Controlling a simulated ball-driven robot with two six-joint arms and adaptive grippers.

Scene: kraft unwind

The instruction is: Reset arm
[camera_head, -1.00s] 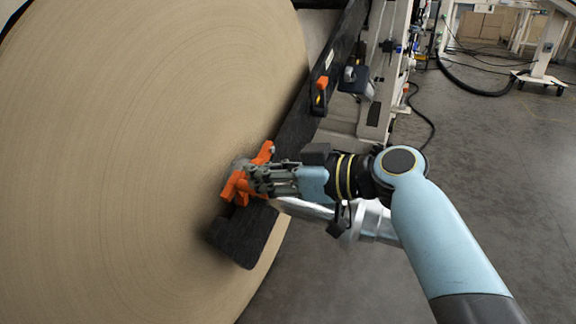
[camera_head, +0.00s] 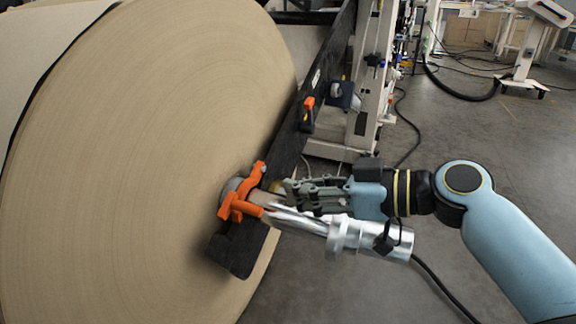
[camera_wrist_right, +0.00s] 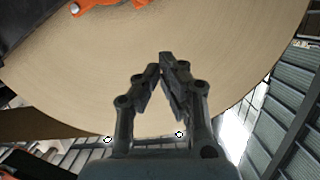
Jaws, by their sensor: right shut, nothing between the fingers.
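My right gripper (camera_head: 297,190) is shut and empty in the head view, just right of the orange handle (camera_head: 240,200) at the centre of the large kraft paper roll (camera_head: 150,140). A silver metal cylinder (camera_head: 340,234) extends to the right from the orange handle, below my gripper. In the right wrist view my gripper (camera_wrist_right: 162,62) has its fingertips together in front of the roll face (camera_wrist_right: 80,85). Part of the orange handle (camera_wrist_right: 95,6) shows at the top of that view. My left gripper is not in view.
A black arm (camera_head: 233,252) runs diagonally across the roll's edge behind the handle. A small orange-and-black lever (camera_head: 307,114) sits higher on it. A pale machine frame (camera_head: 370,90) stands behind. A cable (camera_head: 450,290) hangs from the cylinder. Grey floor (camera_head: 500,130) is open at the right.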

